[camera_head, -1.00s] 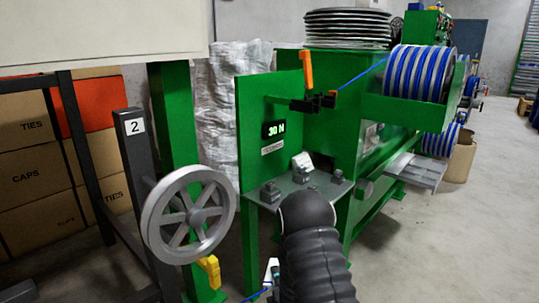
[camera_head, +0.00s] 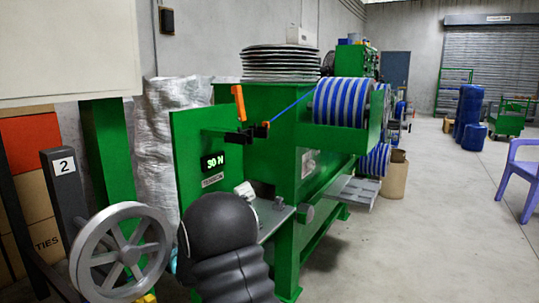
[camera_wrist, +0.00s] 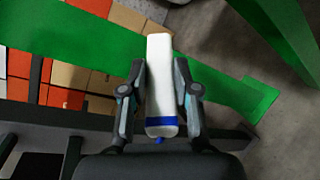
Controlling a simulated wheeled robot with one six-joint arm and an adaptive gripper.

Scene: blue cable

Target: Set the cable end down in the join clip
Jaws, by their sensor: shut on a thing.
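In the wrist view, my gripper (camera_wrist: 159,66) has its two fingers on either side of a white piece with a blue band (camera_wrist: 160,105), which looks like the cable end. A short blue stub shows at its lower end. In the head view, my black arm hides the gripper and the held piece. A black clip-like holder (camera_head: 240,137), possibly the join clip, sticks out from the green panel below an orange lever (camera_head: 239,102). A blue cable (camera_head: 290,106) runs from the striped spool (camera_head: 340,102) to a small orange part beside this holder. The held piece is apart from the holder.
A grey handwheel (camera_head: 122,252) stands at the lower left, next to the post marked 2 (camera_head: 64,167). A small shelf (camera_head: 272,217) on the green machine is partly hidden by my arm. The floor at the right is open, with a purple chair (camera_head: 525,180).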

